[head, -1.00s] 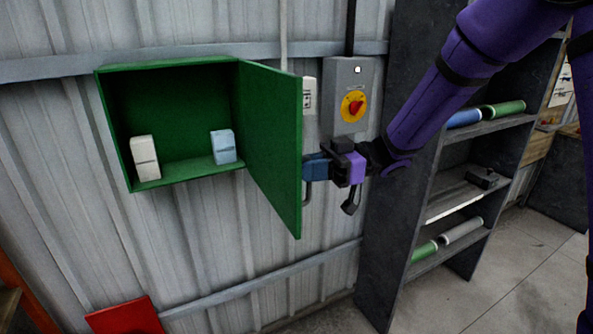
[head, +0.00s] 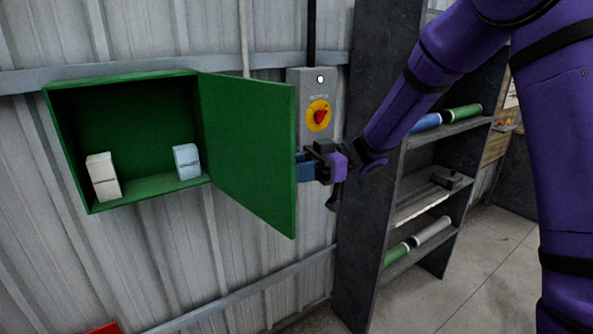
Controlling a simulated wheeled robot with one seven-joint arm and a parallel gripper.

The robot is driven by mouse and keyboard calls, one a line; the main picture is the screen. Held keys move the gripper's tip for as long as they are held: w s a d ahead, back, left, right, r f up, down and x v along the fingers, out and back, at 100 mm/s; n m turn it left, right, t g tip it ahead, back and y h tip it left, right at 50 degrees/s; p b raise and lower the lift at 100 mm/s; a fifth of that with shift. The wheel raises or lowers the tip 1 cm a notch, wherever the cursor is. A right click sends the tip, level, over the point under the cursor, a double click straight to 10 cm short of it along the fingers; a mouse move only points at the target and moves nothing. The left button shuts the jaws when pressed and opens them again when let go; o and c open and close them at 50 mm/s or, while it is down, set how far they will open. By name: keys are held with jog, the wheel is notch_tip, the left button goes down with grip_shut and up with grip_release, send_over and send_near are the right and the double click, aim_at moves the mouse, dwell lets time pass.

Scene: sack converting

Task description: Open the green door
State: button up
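The green door (head: 248,150) is hinged on the right side of a green wall cabinet (head: 125,78) and stands wide open, swung out to the right. My gripper (head: 306,166) is at the outer edge of the door, at its right in the head view. The door hides part of the fingers, so I cannot see whether they are open or shut, or whether they touch the door or a handle. Inside the cabinet stand a white box (head: 103,176) and a pale blue box (head: 187,161).
A dark shelf unit (head: 372,120) with several rolls stands to the right. A red object (head: 104,328) shows at the bottom left. Open floor lies at the right.

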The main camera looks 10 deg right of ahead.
jog(key=shift+o, duration=0.6)
jog(key=shift+a+r, duration=0.1)
jog(key=shift+a, duration=0.05)
jog(key=shift+d, duration=0.25)
jog(key=v, duration=1)
jog(key=shift+w, duration=0.2)
jog(key=shift+d, duration=0.15)
